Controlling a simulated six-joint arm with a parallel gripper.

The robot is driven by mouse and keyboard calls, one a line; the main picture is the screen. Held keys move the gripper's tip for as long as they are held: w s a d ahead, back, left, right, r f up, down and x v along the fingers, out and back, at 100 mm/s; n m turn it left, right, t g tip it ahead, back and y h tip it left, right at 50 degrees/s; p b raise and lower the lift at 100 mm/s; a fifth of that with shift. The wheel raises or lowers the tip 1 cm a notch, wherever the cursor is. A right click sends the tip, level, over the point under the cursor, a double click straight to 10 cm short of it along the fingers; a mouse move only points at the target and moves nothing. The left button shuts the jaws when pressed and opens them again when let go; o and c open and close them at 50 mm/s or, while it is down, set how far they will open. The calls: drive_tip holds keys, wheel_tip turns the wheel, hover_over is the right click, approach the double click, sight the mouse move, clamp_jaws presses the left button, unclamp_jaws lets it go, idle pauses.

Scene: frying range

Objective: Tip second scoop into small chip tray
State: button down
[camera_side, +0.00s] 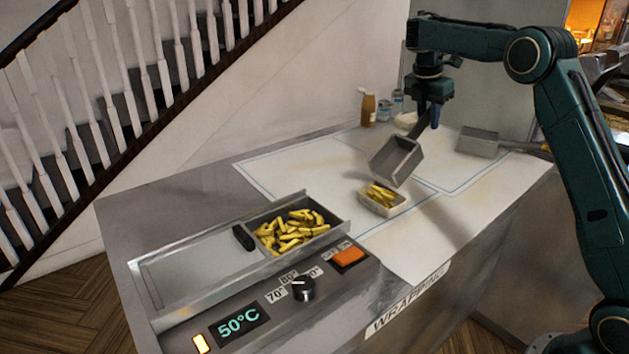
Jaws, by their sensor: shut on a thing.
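My gripper (430,118) is shut on the handle of a grey metal scoop (396,160). The scoop hangs tilted, its open box end down and to the left, just above and behind the small chip tray (386,208). The small tray is pale and stands on the white paper, with several yellow chips (381,194) in it. The inside of the scoop that shows looks empty; its lower corner is close to the chips, and I cannot tell if it touches them.
A metal chip bin (340,229) set in the counter holds many chips, with a black block (243,238) beside them. A second grey scoop (478,141) lies at the right back. A brown bottle (368,109) and cans (397,100) stand at the back. White paper (285,172) around the small tray is clear.

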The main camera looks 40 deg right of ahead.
drive_tip(key=shift+d+f, duration=0.1)
drive_tip(key=shift+d+f+y, duration=1.1)
drive_tip(key=shift+d+f, duration=0.05)
drive_tip(key=shift+f, duration=0.15)
drive_tip(key=shift+f, duration=0.1)
idle(0.6)
